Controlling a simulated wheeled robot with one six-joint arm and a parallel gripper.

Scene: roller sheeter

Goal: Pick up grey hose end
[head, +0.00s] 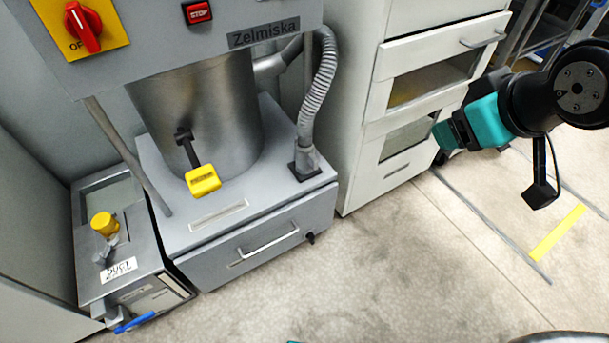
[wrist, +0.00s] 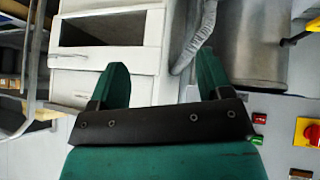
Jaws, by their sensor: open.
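The grey corrugated hose (head: 322,78) hangs down the right side of the steel cylinder in the head view. Its lower end (head: 306,158) sits in a dark square fitting on the machine's base ledge. Part of the hose shows in the wrist view (wrist: 194,40), just beyond the right finger; its end cannot be made out there. My gripper (head: 440,134) is to the right of the hose, in front of the white drawer cabinet and well apart from the hose. In the wrist view its two green fingers (wrist: 163,62) are spread with nothing between them.
The white cabinet (head: 350,130) with open-fronted drawers stands between my gripper and the hose. The machine carries a steel cylinder (head: 200,115), a yellow-ended lever (head: 203,181) and a front drawer handle (head: 268,246). A box labelled DUCT (head: 120,270) stands at left. The floor in front is clear.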

